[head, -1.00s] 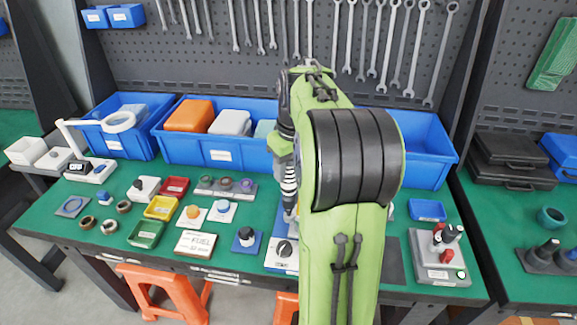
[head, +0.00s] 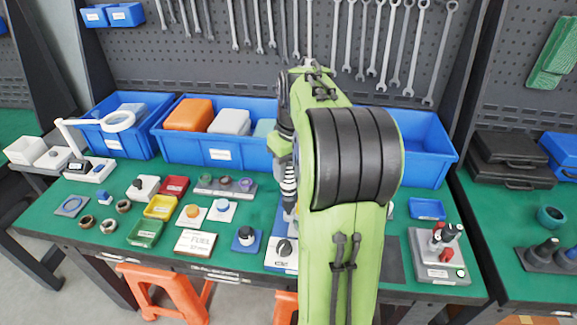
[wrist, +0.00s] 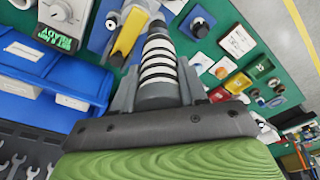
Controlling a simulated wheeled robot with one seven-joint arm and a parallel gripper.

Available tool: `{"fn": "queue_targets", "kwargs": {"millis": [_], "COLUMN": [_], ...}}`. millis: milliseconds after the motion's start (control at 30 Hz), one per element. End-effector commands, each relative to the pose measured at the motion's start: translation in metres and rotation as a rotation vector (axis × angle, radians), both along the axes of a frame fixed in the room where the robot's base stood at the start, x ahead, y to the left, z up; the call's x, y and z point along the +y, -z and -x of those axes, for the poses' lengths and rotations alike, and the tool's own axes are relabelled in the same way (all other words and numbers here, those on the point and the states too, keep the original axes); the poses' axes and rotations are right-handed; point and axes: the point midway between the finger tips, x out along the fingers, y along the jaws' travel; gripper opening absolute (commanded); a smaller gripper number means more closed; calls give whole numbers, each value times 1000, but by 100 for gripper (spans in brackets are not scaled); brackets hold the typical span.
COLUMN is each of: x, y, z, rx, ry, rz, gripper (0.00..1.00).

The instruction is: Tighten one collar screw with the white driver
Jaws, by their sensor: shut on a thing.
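My gripper (wrist: 158,85) is shut on a ringed black-and-white handle (wrist: 160,62), which looks like the white driver. In the head view the driver (head: 289,182) shows as a banded shaft beside my green arm, pointing down over the bench. Its lower end is above or at a blue-based fixture (head: 284,222), largely hidden by the arm. In the wrist view a yellow part (wrist: 128,36) lies just beyond the handle on the left. The driver tip, the collar and its screws cannot be made out, so I cannot tell whether they touch.
A white unit with a black knob (head: 284,247) stands at the bench's front. A grey stand (head: 440,270) with red and black pieces is at right. Blue bins (head: 230,152) line the back. Small trays and blocks fill the left side. Wrenches hang behind.

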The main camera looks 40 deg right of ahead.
Motion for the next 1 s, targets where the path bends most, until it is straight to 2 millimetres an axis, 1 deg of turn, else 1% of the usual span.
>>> {"fn": "queue_targets", "kwargs": {"millis": [1000], "x": [0], "y": [14], "z": [0], "rx": [-2], "ry": [-1], "rz": [1], "gripper": [0]}}
